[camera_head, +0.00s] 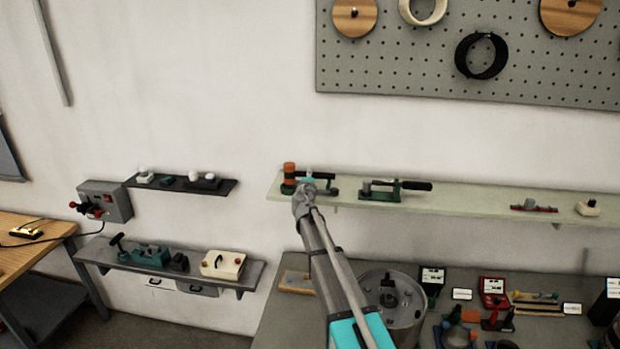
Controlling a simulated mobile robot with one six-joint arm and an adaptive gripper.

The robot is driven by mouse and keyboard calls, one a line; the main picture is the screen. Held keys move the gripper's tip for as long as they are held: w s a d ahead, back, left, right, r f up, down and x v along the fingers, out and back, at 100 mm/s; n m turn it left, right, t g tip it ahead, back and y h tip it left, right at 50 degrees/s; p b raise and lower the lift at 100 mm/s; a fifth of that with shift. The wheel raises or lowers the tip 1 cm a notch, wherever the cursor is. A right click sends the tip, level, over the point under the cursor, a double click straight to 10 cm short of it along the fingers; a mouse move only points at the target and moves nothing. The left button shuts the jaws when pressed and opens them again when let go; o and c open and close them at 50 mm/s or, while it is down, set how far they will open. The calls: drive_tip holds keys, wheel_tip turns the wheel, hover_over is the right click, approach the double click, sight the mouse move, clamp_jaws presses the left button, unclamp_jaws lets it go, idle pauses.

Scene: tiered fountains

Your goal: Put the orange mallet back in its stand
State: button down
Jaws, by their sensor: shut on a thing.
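The orange mallet (289,170) is at the left end of the pale wall shelf, its orange head upright and its dark handle pointing right. A green stand (289,188) is directly below the head; I cannot tell whether the mallet touches it. My gripper (307,178) is at the handle, just right of the head, and is shut on the mallet. My arm hides part of the handle and the stand.
A grey-headed tool with a black handle sits in a green stand (380,196) to the right on the same pale shelf (470,203). A large metal drum (405,325) and several small items stand on the bench below.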

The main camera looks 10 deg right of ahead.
drive_tip(key=shift+f+b, duration=0.95)
idle(0.6)
drive_tip(key=shift+c, duration=2)
unclamp_jaws()
drive_tip(key=shift+s, duration=0.1)
drive_tip(key=v, duration=1.2)
drive_tip(key=shift+r, duration=0.1)
